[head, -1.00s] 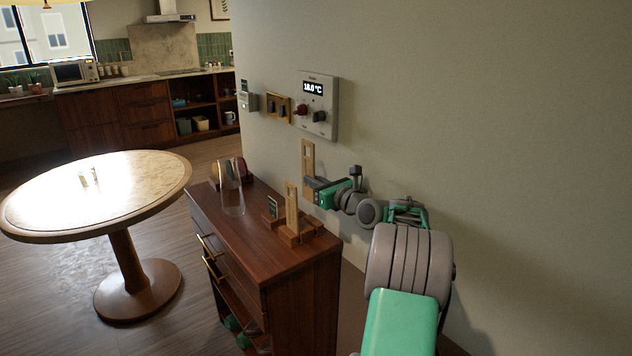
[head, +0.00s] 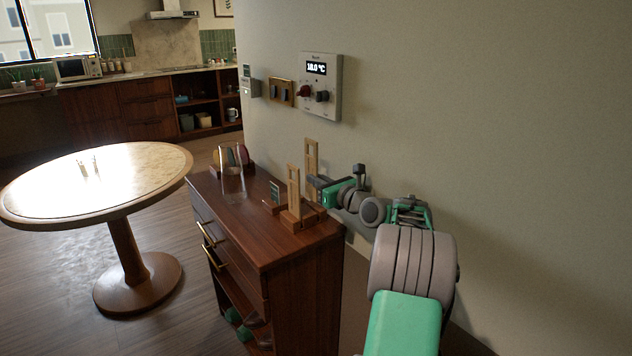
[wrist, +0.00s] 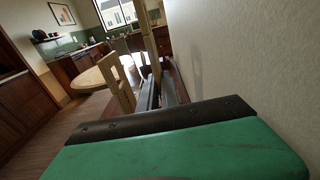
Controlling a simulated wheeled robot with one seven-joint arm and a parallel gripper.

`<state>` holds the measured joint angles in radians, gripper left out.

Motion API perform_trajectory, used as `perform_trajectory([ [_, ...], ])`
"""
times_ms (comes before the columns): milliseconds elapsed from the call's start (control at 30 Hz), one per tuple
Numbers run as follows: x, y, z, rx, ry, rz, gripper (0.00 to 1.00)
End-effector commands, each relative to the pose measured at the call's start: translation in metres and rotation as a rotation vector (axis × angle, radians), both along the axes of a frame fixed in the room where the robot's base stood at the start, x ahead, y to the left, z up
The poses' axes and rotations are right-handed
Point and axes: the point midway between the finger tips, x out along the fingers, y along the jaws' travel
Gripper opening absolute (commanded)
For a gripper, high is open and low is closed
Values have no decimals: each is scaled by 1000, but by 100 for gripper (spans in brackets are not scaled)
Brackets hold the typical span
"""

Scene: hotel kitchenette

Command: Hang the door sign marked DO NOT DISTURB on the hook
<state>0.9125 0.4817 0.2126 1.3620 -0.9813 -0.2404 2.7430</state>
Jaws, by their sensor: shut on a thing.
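My gripper (head: 313,184) is shut on a pale wooden door sign (head: 311,157) with a long opening, held upright close beside the wall. In the wrist view the gripper's fingers (wrist: 160,92) reach forward to the held sign (wrist: 150,40). A similar wooden sign (head: 293,182) stands in a wooden rack on the cabinet, just left of the held one; it also shows in the wrist view (wrist: 118,80). No lettering is readable on either sign, so I cannot tell which says DO NOT DISTURB. I cannot make out the hook.
The dark wood cabinet (head: 262,240) stands against the wall under the gripper. A clear glass vessel (head: 232,180) and a small dark card (head: 275,192) are on it. A thermostat (head: 320,87) and a switch plate (head: 281,92) are on the wall. A round table (head: 120,200) stands left.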

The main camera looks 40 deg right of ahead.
Motion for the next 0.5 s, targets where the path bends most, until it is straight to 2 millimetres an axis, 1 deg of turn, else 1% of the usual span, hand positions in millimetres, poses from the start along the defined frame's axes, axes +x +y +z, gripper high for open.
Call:
perform_trajectory([
  [33, 0, 0, -7, -1, 0, 0, 0],
  [500, 0, 0, -36, -1, -1, 0, 0],
])
